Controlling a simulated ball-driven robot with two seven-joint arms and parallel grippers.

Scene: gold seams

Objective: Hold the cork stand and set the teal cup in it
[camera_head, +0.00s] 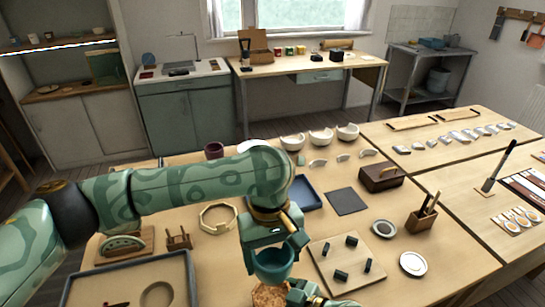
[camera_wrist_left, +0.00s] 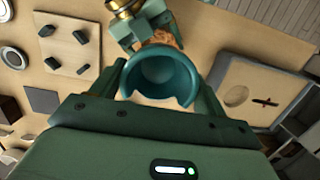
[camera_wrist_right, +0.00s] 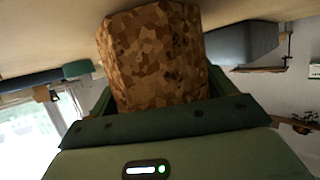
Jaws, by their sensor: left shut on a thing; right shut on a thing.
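The teal cup (camera_head: 272,262) hangs in my left gripper (camera_head: 274,246), which is shut on it. In the left wrist view the cup (camera_wrist_left: 158,72) shows its open mouth, and its rim has a jagged gap on the near side. The cork stand (camera_head: 267,296) is below the cup at the bottom edge of the head view, partly cut off. My right gripper (camera_head: 298,292) is shut on the stand. The mottled brown cork (camera_wrist_right: 155,60) fills the middle of the right wrist view. I cannot tell whether cup and stand touch.
A board with small dark blocks (camera_head: 320,275) lies just right of the grippers. A grey-rimmed tray (camera_head: 189,272) is at the lower left. An octagonal ring (camera_head: 202,218), a blue tray (camera_head: 308,205) and a brown box (camera_head: 381,185) stand farther back.

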